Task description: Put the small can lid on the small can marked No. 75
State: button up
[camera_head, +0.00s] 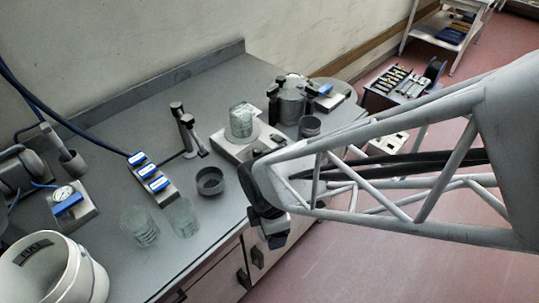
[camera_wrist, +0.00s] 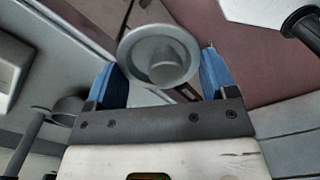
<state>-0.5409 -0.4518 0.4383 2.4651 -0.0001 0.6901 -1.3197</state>
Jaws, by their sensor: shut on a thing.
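My gripper (camera_wrist: 163,72) is shut on a round grey lid (camera_wrist: 172,48) with a raised centre, held between its blue fingers in the wrist view. In the head view my gripper (camera_head: 272,236) hangs at the bench's front edge, and the lid cannot be made out there. A small dark grey open can (camera_head: 210,182) stands on the bench, left of my gripper. Another small open can (camera_head: 310,126) stands farther back, to the right. No number is readable on either can, so I cannot tell which is No. 75.
Two clear glass jars (camera_head: 140,228) stand near the front of the grey bench (camera_head: 110,185). A block with blue-topped pieces (camera_head: 152,180) and a clamp stand (camera_head: 187,130) are behind. A glass jar (camera_head: 241,122) sits on a pale plate. A white bucket (camera_head: 88,280) is front left.

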jog(key=w+d+r, duration=0.3)
jog(key=w+d, duration=0.1)
jog(key=w, duration=0.7)
jog(key=w+d+r, duration=0.3)
jog(key=w+d, duration=0.1)
jog(key=w, duration=0.8)
jog(key=w+d+r, duration=0.4)
jog(key=w, duration=0.7)
jog(key=shift+w+d, duration=0.3)
jog(key=shift+w, duration=0.05)
jog(key=shift+f, duration=0.1)
jog(key=shift+f, duration=3)
jog(key=shift+f, duration=0.55)
jog(key=o, duration=0.8)
